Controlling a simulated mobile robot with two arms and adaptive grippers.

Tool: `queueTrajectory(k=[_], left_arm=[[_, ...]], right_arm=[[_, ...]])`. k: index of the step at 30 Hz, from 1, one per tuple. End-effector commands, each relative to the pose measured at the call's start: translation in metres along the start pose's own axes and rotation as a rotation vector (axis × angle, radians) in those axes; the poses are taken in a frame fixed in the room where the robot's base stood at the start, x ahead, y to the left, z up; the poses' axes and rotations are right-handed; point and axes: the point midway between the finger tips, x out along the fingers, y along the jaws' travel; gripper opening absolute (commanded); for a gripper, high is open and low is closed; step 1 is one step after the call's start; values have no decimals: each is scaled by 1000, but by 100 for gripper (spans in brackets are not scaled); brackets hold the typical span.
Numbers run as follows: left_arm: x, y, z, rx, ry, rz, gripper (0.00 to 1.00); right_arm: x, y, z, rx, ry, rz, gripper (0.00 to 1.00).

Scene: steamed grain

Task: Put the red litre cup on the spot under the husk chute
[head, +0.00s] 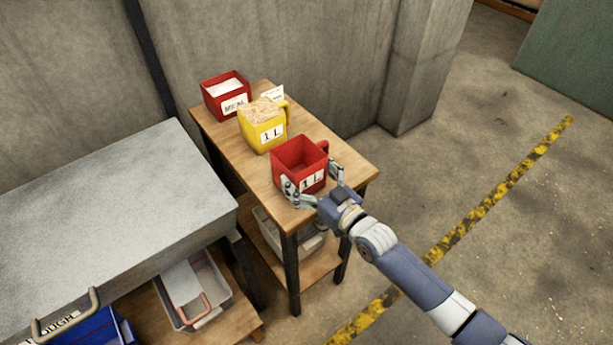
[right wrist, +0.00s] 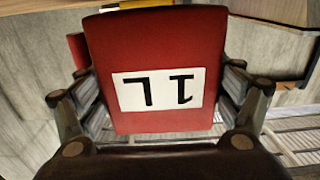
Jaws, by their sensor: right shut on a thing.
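The red litre cup (head: 299,157) is a square, empty-looking red cup with a white "1 L" label, at the near end of a narrow wooden table. My right gripper (head: 314,187) is shut on it, with one finger on each side. In the right wrist view the cup's red face (right wrist: 155,55) fills the middle, its label upside down, between the gripper's fingers (right wrist: 160,110). I cannot tell whether the cup touches the tabletop. The husk chute and the spot under it are not recognisable in these views. My left gripper is not in view.
On the wooden table (head: 335,155) stand a yellow "1 L" cup (head: 258,135) full of grain and a red labelled box (head: 222,98) with white contents, with a small white card (head: 273,94). A grey metal-topped bench (head: 110,215) is at left. A concrete wall stands behind.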

Motion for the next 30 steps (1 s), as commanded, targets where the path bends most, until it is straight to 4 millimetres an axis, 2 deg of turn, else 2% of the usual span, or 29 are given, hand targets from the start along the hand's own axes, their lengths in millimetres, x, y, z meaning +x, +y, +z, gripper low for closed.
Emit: queueTrajectory(k=[4,15,21,30], left_arm=[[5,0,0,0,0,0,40],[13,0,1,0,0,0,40],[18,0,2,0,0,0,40],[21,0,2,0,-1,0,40]], right_arm=[[0,0,-24,0,9,1,53],[-66,-63,-28,7,2,0,53],[-96,-90,-33,3,2,1,53],[-115,-109,-37,0,4,1,53]])
